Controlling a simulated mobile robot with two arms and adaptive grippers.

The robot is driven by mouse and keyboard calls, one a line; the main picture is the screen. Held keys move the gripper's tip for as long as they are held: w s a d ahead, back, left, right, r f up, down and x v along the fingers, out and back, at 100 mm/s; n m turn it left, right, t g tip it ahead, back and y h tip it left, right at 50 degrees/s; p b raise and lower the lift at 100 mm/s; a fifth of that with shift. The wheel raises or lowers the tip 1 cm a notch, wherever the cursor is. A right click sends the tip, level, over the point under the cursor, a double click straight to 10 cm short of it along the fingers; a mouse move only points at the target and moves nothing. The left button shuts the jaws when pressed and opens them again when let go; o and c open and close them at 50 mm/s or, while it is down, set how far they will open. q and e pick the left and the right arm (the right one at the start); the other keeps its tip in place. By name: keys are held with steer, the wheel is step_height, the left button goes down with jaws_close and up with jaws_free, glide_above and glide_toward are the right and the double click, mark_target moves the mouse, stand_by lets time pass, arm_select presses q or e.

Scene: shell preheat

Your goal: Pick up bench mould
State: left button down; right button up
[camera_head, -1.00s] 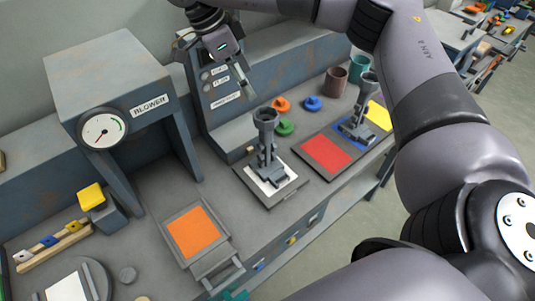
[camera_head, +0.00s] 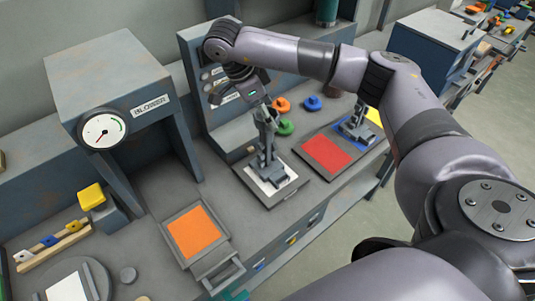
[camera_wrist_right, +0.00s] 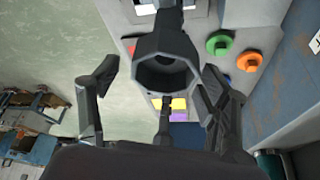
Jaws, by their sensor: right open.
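The bench mould (camera_head: 267,158) is a dark grey upright piece with a stepped foot, standing on a white pad on the middle of the bench. Its hollow, faceted cup-like top shows large in the right wrist view (camera_wrist_right: 165,68). My right gripper (camera_head: 262,112) is at the top of this mould. In the right wrist view, its two fingers (camera_wrist_right: 160,80) are spread on either side of the cup, with gaps between. A second, similar grey piece (camera_head: 356,125) stands on a blue pad further right, partly behind my arm. My left gripper is not in view.
A grey panel housing (camera_head: 212,115) rises close behind my gripper. Green (camera_head: 285,127), orange (camera_head: 281,104) and blue (camera_head: 312,102) knobs lie near the mould. A red pad (camera_head: 325,153) is to its right. The blower (camera_head: 110,90) and an orange tray (camera_head: 194,232) are left.

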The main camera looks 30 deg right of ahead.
steer(key=p+x, duration=0.1)
steer(key=x, duration=0.2)
steer(key=shift+w+d+f+p, duration=0.1)
steer(key=shift+f+p, duration=0.15)
steer(key=shift+p, duration=0.15)
steer(key=shift+d+f, duration=0.25)
steer(key=shift+f, duration=0.3)
steer(key=shift+a, duration=0.1)
steer(key=shift+c, duration=0.5)
jaws_close()
